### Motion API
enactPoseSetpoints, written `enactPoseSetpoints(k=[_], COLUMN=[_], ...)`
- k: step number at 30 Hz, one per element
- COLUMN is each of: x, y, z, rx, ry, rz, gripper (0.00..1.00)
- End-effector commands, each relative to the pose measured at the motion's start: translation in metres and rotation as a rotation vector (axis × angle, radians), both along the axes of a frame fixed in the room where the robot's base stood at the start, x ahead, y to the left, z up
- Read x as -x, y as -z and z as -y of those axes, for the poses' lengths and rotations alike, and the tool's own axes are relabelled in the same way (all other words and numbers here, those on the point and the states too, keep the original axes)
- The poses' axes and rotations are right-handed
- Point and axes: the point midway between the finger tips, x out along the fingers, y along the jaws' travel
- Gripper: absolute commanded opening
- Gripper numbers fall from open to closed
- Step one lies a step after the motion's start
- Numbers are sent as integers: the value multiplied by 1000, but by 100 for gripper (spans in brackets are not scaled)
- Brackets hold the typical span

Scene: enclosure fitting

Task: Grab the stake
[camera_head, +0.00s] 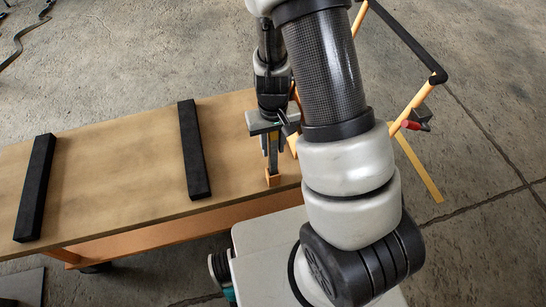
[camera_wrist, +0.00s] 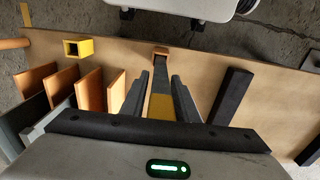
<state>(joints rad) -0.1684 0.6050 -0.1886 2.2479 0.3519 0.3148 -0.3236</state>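The stake (camera_wrist: 160,103) is a long narrow piece with a yellow part near my gripper, a grey stretch and an orange end (camera_wrist: 161,53). In the head view its orange end (camera_head: 272,180) shows near the table's front edge, just below the fingertips. My gripper (camera_head: 271,160) points down over the right part of the table.
The wooden table (camera_head: 110,150) bears two black bars (camera_head: 194,150) (camera_head: 36,187) to the left in the head view. In the wrist view a yellow square tube (camera_wrist: 78,48) and several upright orange boards (camera_wrist: 90,90) stand left of the fingers. Bare tabletop lies between the bars.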

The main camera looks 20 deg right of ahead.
Motion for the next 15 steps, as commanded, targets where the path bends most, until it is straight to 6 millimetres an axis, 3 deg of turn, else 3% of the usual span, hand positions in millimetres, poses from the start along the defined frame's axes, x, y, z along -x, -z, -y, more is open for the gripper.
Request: enactPoseSetpoints(k=[1,5,15], x=[0,0,0], y=[0,0,-1], z=[0,0,0], rx=[0,0,0], ry=[0,0,0], rz=[0,0,1], gripper=[19,0,0])
